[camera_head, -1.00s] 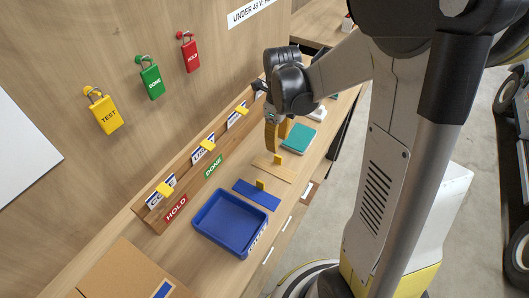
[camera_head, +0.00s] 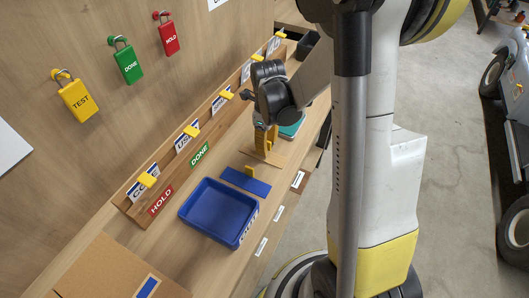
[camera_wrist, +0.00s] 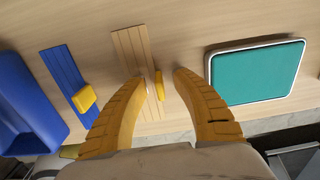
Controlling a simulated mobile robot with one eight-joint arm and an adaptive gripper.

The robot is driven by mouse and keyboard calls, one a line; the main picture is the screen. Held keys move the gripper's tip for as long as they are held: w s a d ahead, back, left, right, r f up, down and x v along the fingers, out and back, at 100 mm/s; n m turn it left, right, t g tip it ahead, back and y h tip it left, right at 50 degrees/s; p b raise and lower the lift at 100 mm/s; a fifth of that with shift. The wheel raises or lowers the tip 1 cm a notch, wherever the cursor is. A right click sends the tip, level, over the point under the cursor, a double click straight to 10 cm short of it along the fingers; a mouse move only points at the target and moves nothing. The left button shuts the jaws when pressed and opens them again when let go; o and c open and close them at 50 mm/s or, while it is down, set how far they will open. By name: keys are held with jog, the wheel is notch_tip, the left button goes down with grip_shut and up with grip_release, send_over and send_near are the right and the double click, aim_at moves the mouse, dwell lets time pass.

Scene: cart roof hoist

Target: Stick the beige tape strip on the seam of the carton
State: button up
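The beige tape strip (camera_wrist: 130,50) lies flat on the bench and has an upright yellow tab (camera_wrist: 159,85). My gripper (camera_wrist: 158,79) is open, with its two yellow fingers on either side of the tab. I see a gap between the tab and the right finger; I cannot tell whether either finger touches it. In the head view my gripper (camera_head: 265,150) is low over the beige strip (camera_head: 268,159) and partly hides it. The carton (camera_head: 104,270) is at the bottom left, cut off by the frame, with a blue patch on it.
A blue strip (camera_head: 244,181) with its own yellow tab lies beside the beige one. A blue tray (camera_head: 218,211) stands between it and the carton. A teal pad (camera_wrist: 256,72) lies on the other side. A rail with cards and yellow tabs runs along the back wall.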

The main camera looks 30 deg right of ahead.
grip_shut()
